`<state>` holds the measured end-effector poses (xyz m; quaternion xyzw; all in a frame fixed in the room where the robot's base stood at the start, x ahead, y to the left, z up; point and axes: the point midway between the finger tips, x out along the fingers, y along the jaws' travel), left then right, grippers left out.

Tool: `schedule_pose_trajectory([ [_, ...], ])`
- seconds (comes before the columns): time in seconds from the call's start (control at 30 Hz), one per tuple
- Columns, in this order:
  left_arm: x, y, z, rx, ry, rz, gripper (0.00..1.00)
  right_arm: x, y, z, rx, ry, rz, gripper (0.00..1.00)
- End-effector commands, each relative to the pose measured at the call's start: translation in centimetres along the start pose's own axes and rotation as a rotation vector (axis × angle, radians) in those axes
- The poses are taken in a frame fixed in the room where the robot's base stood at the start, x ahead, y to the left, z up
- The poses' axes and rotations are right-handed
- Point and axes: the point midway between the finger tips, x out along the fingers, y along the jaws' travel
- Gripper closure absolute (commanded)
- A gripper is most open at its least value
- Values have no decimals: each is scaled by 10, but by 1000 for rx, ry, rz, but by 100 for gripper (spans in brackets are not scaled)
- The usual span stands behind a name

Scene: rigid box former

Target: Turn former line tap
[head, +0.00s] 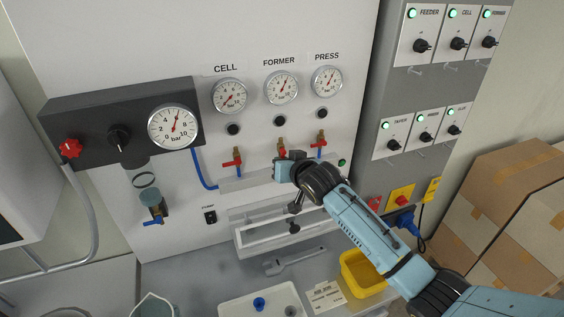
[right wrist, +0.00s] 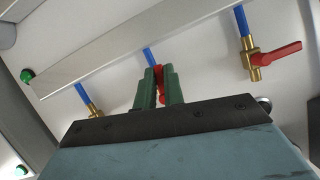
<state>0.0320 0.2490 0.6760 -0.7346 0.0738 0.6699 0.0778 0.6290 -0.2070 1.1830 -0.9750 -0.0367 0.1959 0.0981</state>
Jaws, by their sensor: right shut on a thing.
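The former line tap (head: 281,143) is a brass valve with a red handle, below the FORMER gauge (head: 281,88). My right gripper (head: 284,159) reaches it from below right and covers part of it. In the right wrist view the green fingers of my right gripper (right wrist: 160,88) are closed around the red handle (right wrist: 159,71). The visible red part seems to lie along the blue pipe (right wrist: 149,57); its full angle is hidden by the fingers. My left gripper is not in view.
The cell tap (head: 237,157) is on the left, its red handle crosswise to its pipe. The press tap (head: 320,144) is close on the right. A grey ledge (head: 236,185) runs below the taps. A yellow bin (head: 352,283) and a wrench (head: 293,262) lie lower down.

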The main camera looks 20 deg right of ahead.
Motion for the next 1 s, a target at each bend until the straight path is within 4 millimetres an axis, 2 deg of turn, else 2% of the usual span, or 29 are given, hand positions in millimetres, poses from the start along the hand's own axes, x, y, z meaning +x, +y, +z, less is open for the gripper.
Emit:
schedule_pose_trajectory([
  [0.4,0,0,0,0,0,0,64,0,4,0,-179,-1,74,100],
  [0.97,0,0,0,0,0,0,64,0,5,0,-209,-1,87,100],
  [1.0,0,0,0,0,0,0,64,0,5,0,-209,-1,87,88],
])
